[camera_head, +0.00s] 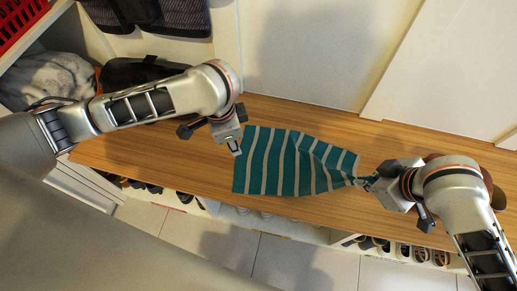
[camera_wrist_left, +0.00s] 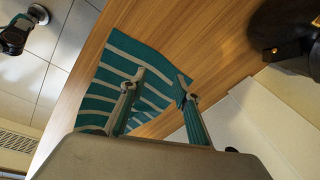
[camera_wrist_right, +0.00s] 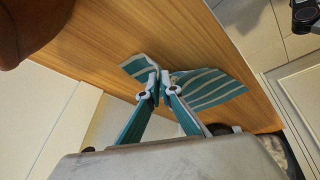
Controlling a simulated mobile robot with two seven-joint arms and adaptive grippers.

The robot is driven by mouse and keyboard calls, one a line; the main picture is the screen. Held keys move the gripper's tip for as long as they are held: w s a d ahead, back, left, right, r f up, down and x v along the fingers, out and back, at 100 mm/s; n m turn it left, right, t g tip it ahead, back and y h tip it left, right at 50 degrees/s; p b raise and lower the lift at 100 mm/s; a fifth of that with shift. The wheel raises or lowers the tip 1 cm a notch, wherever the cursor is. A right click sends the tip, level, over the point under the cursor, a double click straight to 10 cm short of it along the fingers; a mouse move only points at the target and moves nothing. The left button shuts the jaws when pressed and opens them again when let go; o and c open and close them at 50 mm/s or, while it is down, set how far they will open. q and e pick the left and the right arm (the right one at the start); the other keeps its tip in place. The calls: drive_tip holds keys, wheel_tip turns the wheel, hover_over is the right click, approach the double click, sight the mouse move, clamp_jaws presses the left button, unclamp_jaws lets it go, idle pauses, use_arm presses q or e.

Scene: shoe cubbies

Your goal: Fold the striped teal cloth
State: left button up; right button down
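The teal cloth with pale stripes (camera_head: 290,163) lies on the wooden bench top (camera_head: 200,160). Its left part is spread fairly flat; its right end rises in folds and narrows to a gathered point. My right gripper (camera_head: 364,183) is shut on that gathered end; the right wrist view shows the cloth (camera_wrist_right: 215,88) bunched at its nearly closed fingertips (camera_wrist_right: 159,76). My left gripper (camera_head: 236,148) is at the cloth's left edge, near the far corner. In the left wrist view its fingers (camera_wrist_left: 157,84) are apart, over the cloth (camera_wrist_left: 125,60). Fingertip contact there is unclear.
A red basket (camera_head: 20,20) and a grey fluffy item (camera_head: 48,80) are at the far left. A dark bag (camera_head: 140,72) sits behind my left arm. A brown round object (camera_head: 480,170) is partly behind my right gripper. Shoes (camera_head: 400,250) stand beneath the bench.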

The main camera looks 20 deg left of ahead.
use_arm(q)
drive_tip(key=n+g, duration=0.2)
hover_over(241, 188)
drive_tip(key=shift+f, duration=5.35)
drive_tip(key=shift+f, duration=0.1)
clamp_jaws()
drive_tip(key=shift+r, duration=2.55)
